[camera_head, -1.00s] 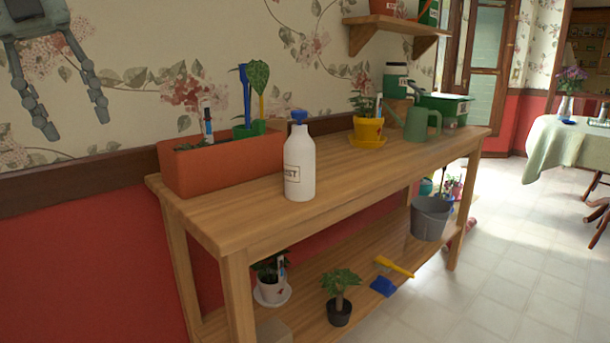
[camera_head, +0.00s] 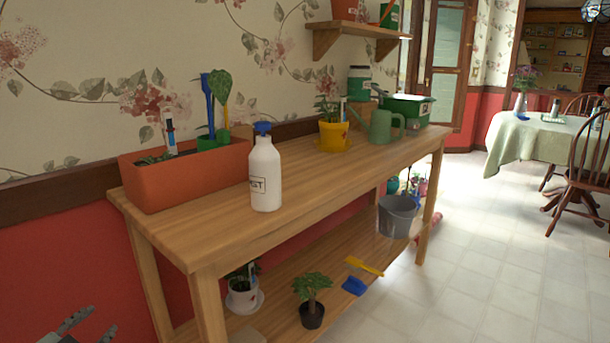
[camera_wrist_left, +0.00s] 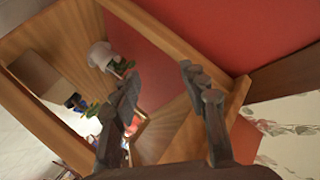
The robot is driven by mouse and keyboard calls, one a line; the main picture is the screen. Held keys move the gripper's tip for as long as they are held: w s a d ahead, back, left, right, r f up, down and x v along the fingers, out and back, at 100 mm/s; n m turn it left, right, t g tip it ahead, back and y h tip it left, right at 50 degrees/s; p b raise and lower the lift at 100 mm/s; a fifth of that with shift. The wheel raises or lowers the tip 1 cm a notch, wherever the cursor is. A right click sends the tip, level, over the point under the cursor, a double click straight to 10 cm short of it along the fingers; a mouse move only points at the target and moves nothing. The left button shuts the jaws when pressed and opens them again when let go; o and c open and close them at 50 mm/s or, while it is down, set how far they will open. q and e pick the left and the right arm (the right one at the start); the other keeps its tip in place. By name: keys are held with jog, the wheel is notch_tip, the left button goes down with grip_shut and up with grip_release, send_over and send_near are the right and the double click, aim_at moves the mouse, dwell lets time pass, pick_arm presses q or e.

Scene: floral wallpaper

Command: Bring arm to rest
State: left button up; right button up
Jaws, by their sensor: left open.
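My left gripper (camera_head: 90,328) shows at the bottom left of the head view, low in front of the red lower wall and left of the wooden bench. Its two fingers are apart with nothing between them. In the left wrist view the left gripper (camera_wrist_left: 165,92) is also open and empty, with the bench's legs and lower shelf beyond it. Most of the left arm is out of the picture. My right gripper is not in view.
The wooden bench (camera_head: 330,174) holds an orange planter (camera_head: 190,174), a white bottle (camera_head: 265,175), a yellow pot (camera_head: 333,137) and a green watering can (camera_head: 381,127).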

pick_arm(q)
jog(key=s+d+f+n+g+y, duration=0.1)
jog(key=s+d+f+n+g, duration=0.45)
jog(key=s+f, duration=0.8)
jog(key=s+d+f+g, duration=0.2)
jog(key=s+d+f, duration=0.1)
jog(key=s+d, duration=0.2)
jog(key=s+d+f+g+h, duration=0.1)
jog(key=s+d+f+g, duration=0.2)
jog(key=d, duration=0.5)
jog(key=shift+s+d+f+h+p, duration=0.35)
jog(key=shift+s+f, duration=0.45)
jog(key=shift+s, duration=0.3)
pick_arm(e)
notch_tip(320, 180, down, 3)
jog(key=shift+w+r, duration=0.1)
pick_arm(q)
jog(key=shift+g, duration=0.25)
